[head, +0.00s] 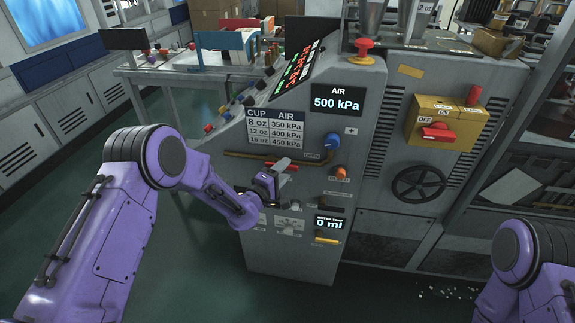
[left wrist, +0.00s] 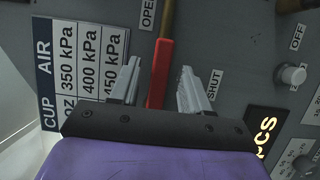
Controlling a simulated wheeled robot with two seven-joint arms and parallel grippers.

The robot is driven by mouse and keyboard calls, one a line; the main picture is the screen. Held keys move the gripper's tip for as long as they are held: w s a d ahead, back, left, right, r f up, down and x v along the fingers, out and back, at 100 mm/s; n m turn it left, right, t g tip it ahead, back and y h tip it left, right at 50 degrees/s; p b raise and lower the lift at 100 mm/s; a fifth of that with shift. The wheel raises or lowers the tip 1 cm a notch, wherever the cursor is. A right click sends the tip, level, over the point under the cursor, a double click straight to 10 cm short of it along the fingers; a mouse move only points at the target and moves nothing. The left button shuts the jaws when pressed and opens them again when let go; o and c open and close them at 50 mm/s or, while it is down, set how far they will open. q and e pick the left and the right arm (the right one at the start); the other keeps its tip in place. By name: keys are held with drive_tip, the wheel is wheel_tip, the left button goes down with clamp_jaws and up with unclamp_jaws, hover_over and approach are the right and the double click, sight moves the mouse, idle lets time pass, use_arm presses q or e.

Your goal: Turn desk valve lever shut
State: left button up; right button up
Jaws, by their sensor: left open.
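The valve lever (left wrist: 160,72) has a red grip on a brown stem and sits on the grey machine's front panel. In the left wrist view, its red grip lies between the two fingers of my left gripper (left wrist: 161,78), which are apart with a gap on each side. An OPEN label (left wrist: 148,14) shows near the stem, left of it, and a SHUT label (left wrist: 214,84) shows right of the right finger. In the head view, my left gripper (head: 272,178) is at the panel and partly hides the red lever (head: 291,168). My right gripper is out of view.
The grey machine (head: 300,250) carries a pressure chart (head: 275,127), an AIR display reading 500 kPa (head: 336,101) and a blue knob (head: 332,141). A black handwheel (head: 418,183) and yellow switch box (head: 445,120) are to the right. Open floor lies left of the machine.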

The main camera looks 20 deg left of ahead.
use_arm(q)
drive_tip(key=shift+x, duration=1.1)
clamp_jaws()
